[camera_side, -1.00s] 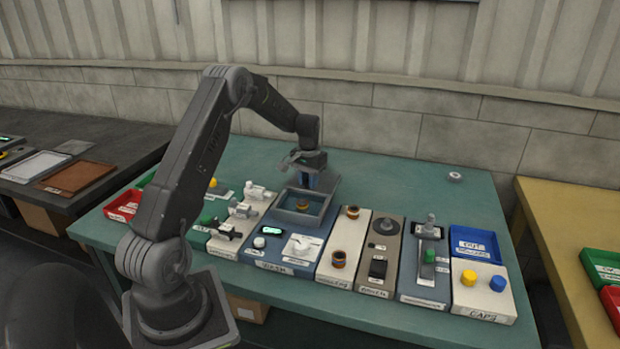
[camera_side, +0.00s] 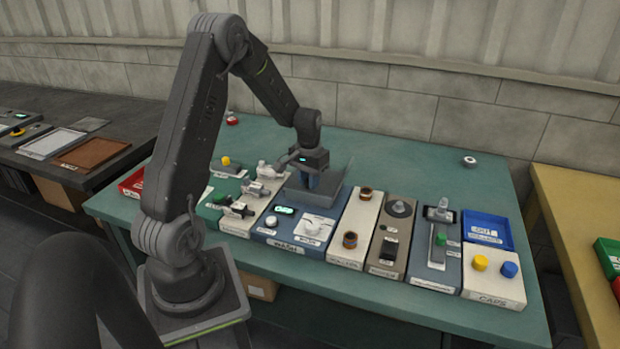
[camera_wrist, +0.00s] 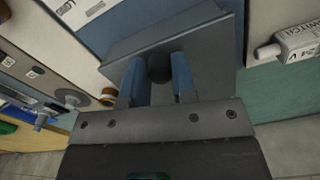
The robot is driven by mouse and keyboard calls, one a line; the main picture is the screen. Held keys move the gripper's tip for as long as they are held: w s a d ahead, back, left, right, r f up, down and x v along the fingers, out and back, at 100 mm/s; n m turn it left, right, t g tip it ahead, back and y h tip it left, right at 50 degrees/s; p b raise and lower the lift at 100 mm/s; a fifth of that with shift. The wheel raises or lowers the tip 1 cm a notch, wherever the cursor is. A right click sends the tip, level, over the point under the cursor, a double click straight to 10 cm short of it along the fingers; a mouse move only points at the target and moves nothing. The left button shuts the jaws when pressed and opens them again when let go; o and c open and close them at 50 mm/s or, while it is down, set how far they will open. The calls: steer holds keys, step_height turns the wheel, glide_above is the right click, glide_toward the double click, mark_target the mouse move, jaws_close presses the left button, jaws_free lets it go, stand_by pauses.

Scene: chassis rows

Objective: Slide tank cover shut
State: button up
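The tank cover is a grey flat plate (camera_side: 318,197) on the blue WASH module (camera_side: 290,240). In the side view it lies over the spot of the tank, and I see no open water there. My gripper (camera_side: 309,182) is low over the cover. The tank's inside is hidden, and I cannot tell whether a thin gap is left at an edge.
White valves (camera_side: 257,188) stand just left of the module. A cream module with brown rings (camera_side: 350,240) is close on the right, then a grey-brown module (camera_side: 390,245). A blue tray (camera_side: 487,230) lies far right. The green table (camera_side: 410,160) behind is mostly clear.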

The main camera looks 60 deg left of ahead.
steer(key=o, duration=0.5)
steer(key=shift+s+d, duration=0.1)
steer(key=shift+c, duration=0.2)
step_height(320, 180, up, 14)
steer(key=shift+d, duration=0.1)
steer(key=s+d+r+m+t, duration=0.1)
steer(key=s+d+r, duration=0.15)
steer(key=d, duration=0.45)
steer(key=s+d+r+m+t, duration=0.2)
steer(key=d+r, duration=0.1)
steer(key=d, duration=0.4)
steer(key=s+d+r+m+t, duration=0.1)
steer(key=s+d+r, duration=0.15)
steer(key=d, duration=0.45)
steer(key=s+d+f+m+t, duration=0.1)
steer(key=s+d+m, duration=0.1)
steer(key=s+d, duration=0.4)
steer(key=shift+s+t, duration=0.3)
steer(key=shift+s, duration=0.45)
